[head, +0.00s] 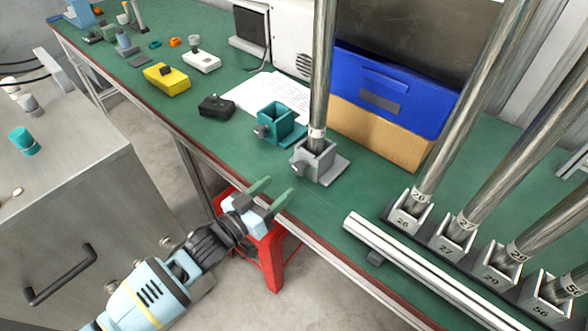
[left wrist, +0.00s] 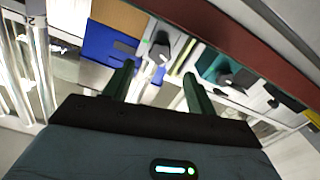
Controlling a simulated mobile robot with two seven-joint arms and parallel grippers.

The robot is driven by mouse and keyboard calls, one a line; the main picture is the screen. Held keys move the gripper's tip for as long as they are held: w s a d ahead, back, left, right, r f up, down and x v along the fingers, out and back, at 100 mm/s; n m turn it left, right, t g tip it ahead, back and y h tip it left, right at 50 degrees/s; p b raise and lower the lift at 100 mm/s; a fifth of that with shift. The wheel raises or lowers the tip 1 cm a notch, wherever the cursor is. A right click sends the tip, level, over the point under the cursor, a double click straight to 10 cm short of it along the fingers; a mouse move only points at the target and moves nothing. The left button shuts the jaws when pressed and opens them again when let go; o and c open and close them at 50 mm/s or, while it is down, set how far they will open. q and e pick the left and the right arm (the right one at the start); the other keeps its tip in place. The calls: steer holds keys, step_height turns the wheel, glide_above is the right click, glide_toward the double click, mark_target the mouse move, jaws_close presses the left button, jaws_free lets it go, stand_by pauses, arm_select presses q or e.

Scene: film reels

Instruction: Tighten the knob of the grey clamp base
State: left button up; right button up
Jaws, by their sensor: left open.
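The grey clamp base (head: 326,166) stands on the green bench top, with an upright metal pole (head: 322,70) in its socket. Its dark grey knob (head: 298,169) is on the side facing left and toward me. My left gripper (head: 273,192) is open and empty near the bench's front edge, apart from the knob and nearer to me. In the left wrist view the knob (left wrist: 162,40) shows beyond the two green fingers (left wrist: 158,76). My right gripper is not in view.
A teal clamp base (head: 280,124) stands close behind the grey one. A white rail (head: 420,265) and numbered pole holders (head: 408,218) lie to the right. A blue bin (head: 385,85) is behind. A red stool (head: 268,250) stands below the bench edge.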

mark_target(297, 170)
arm_select(q)
steer(key=shift+x, duration=3.95)
steer(key=shift+c, duration=0.4)
steer(key=c, duration=0.9)
